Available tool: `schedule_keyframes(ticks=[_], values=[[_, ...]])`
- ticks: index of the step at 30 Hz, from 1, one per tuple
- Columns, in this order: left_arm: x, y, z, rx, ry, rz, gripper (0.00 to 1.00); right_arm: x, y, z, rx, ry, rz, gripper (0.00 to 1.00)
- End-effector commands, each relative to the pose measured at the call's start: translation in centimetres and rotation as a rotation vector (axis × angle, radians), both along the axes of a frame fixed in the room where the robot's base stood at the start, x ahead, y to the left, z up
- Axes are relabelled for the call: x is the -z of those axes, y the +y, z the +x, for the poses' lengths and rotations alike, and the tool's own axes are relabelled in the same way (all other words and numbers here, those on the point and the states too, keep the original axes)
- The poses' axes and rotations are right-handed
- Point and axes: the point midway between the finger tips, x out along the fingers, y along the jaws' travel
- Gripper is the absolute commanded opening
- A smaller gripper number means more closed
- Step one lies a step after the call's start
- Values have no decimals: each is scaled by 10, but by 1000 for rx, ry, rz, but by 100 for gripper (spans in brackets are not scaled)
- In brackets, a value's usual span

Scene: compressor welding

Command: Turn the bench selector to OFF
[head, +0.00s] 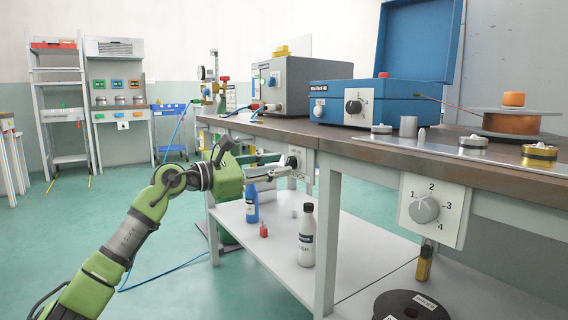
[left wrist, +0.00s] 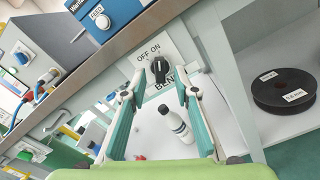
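The bench selector is a black knob (left wrist: 160,67) on a white plate (left wrist: 177,50) marked OFF and ON, with BENCH partly readable below. In the head view the selector (head: 294,161) is on the bench front, partly behind my gripper. My left gripper (head: 282,171) is at the plate with its fingers pointing to it. In the left wrist view the left gripper (left wrist: 161,86) is open, one finger on each side of the knob and no clear contact. Which mark the knob points to is too small to tell. My right gripper is in neither view.
A second numbered dial (head: 425,208) is on the bench front at right. A blue box (head: 365,101) with its own knob stands on the bench top (head: 330,143). Below, the shelf (head: 275,240) holds a white bottle (head: 306,238), a blue bottle (head: 251,204) and a black spool (head: 410,305).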

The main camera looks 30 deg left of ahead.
Motion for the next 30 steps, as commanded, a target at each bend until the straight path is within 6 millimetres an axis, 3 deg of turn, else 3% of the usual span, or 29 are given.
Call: schedule_keyframes(ticks=[7, 18, 19, 22, 30], values=[[0, -8, 21, 0, -2, -2, 28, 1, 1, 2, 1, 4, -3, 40], [0, -10, 25, 0, 0, 0, 28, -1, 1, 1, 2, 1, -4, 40], [0, -10, 25, 0, 0, 0, 25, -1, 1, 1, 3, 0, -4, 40], [0, -10, 25, 0, 0, 0, 0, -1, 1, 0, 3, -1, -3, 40], [0, -10, 25, 0, 2, -4, 0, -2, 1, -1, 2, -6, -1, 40]])
